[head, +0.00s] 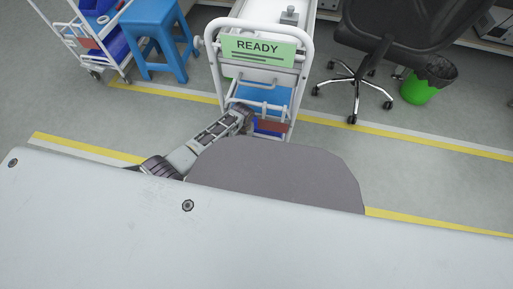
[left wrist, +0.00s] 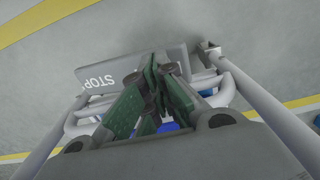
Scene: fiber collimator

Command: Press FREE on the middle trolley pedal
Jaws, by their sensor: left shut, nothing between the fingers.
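The white trolley (head: 275,62) with a green READY sign stands in the middle of the head view. In the left wrist view, a grey pedal plate (left wrist: 112,72) shows white upside-down letters reading STOP on its left part. No FREE lettering is visible; the middle of the plate is behind my fingers. My left gripper (left wrist: 155,66) is shut and empty, its green fingers together over the middle of the plate. I cannot tell whether they touch it. In the head view, my left arm reaches to the trolley's lower front, where the pedal cannot be made out. My right gripper is not in view.
White trolley tubes (left wrist: 268,105) flank the gripper in the left wrist view. Left of the trolley are a blue stool (head: 157,30) and another white cart (head: 85,35). An office chair (head: 385,40) and green bin (head: 420,90) are to the right. Yellow floor lines cross the floor.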

